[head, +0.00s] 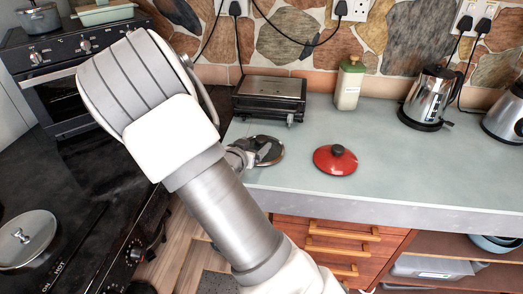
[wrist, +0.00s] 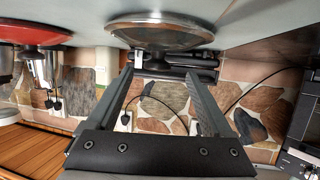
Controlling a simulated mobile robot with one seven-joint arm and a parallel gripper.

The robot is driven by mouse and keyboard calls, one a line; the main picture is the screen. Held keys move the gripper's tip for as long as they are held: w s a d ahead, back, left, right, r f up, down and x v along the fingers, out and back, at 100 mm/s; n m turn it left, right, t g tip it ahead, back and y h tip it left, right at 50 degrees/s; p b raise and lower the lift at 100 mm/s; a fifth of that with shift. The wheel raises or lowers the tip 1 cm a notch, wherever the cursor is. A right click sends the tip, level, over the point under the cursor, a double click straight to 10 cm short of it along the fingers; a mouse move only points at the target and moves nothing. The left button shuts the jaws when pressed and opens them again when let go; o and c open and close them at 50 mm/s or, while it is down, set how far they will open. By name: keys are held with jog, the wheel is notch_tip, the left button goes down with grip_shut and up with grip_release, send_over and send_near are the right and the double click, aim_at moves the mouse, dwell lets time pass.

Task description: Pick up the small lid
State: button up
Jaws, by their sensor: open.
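Two lids lie on the counter. A round glass lid with a metal rim (head: 273,155) is near the counter's left end, partly hidden by my gripper (head: 243,154). A red lid with a dark knob (head: 330,161) lies to its right. In the wrist view, which is upside down, the glass lid (wrist: 165,22) is beyond the open fingers of my gripper (wrist: 158,78), with its knob side toward them. The fingers are spread and nothing is seen held between them. The red lid (wrist: 30,34) is off to the left there. Whether a fingertip touches the glass lid cannot be told.
A black and silver grill (head: 270,97) stands behind the glass lid. A pale green bottle (head: 349,84) and a steel kettle (head: 428,96) stand farther right. The counter's front right is clear. A lidded pan (head: 27,238) sits on the black hob at left.

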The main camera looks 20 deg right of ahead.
aim_at(259, 141)
jog(key=x, duration=0.5)
jog(key=shift+w+d, duration=0.1)
jog(key=shift+d, duration=0.3)
grip_shut()
